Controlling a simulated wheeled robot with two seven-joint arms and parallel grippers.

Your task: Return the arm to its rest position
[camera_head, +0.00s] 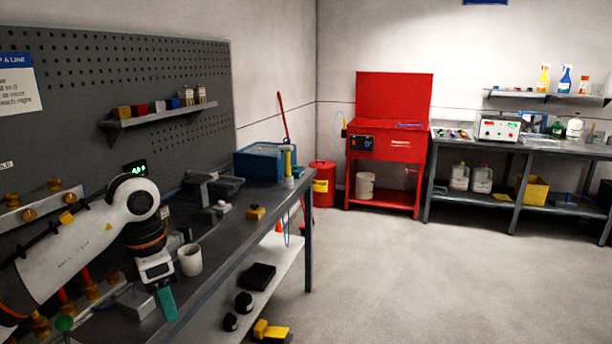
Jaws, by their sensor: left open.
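My left arm (95,240) comes in from the left over the workbench, bent at a white rounded joint. My left gripper (163,290) points down at the near part of the bench and is open. A teal piece (167,304) shows right at its end; I cannot tell whether it is part of the gripper or a separate thing. A white mug (190,259) stands on the bench just right of the gripper, seemingly apart from it. My right gripper is not in view.
The workbench (232,228) holds a grey vise (210,189), a blue box (262,162) and a yellow block (255,212). A pegboard with a shelf (155,115) rises behind. A red cabinet (385,150) stands at the back. The floor (420,270) to the right is clear.

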